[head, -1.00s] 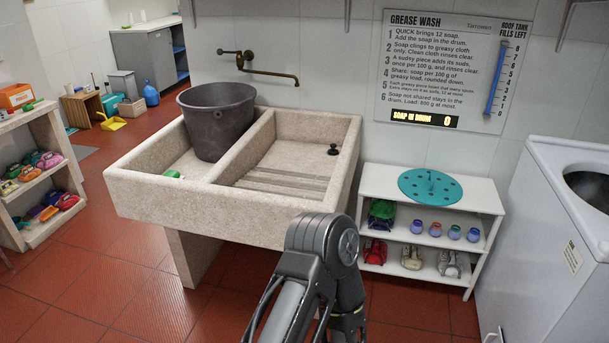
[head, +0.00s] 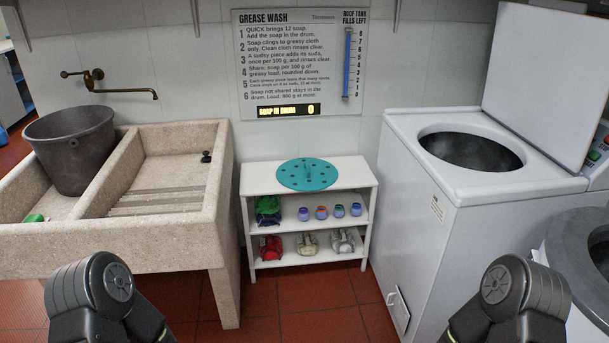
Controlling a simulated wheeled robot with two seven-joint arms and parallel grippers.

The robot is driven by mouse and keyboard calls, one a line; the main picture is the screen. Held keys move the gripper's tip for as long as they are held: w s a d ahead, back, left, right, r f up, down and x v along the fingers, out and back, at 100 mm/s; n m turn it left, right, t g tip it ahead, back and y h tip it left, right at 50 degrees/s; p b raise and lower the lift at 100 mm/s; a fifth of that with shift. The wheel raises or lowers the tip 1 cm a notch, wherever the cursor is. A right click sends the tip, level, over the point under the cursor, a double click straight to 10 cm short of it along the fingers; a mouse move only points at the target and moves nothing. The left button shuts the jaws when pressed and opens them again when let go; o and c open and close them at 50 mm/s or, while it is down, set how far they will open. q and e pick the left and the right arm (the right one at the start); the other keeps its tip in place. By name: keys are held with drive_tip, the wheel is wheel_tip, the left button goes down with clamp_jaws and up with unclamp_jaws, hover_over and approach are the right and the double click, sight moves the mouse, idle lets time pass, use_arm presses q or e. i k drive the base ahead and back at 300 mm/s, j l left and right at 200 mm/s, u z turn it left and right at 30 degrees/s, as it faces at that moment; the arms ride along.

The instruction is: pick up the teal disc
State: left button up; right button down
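The teal disc (head: 307,174) lies flat on the top of a low white shelf unit (head: 352,172). It has several dark holes and a small upright handle in its middle. Nothing covers it. Parts of both my arms show at the bottom of the head view, one at the left and one at the right, well in front of the shelf. My gripper fingers are outside the picture, so neither gripper shows.
A stone sink (head: 140,228) with a dark bucket (head: 71,150) stands left of the shelf. A white washing machine (head: 425,215) with its lid (head: 537,75) raised stands to the right. Small jars and cloth bundles fill the lower shelves. Red floor is open in front.

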sight(306, 174)
drive_tip(key=i+z, duration=0.25)
drive_tip(key=i, duration=0.35)
drive_tip(key=i+j+z, duration=0.25)
drive_tip(key=i, duration=0.3)
drive_tip(key=i+j+z, duration=0.25)
drive_tip(key=i, duration=0.3)
drive_tip(key=i+j+z, duration=0.2)
drive_tip(key=i+j, duration=0.25)
drive_tip(key=i, duration=0.1)
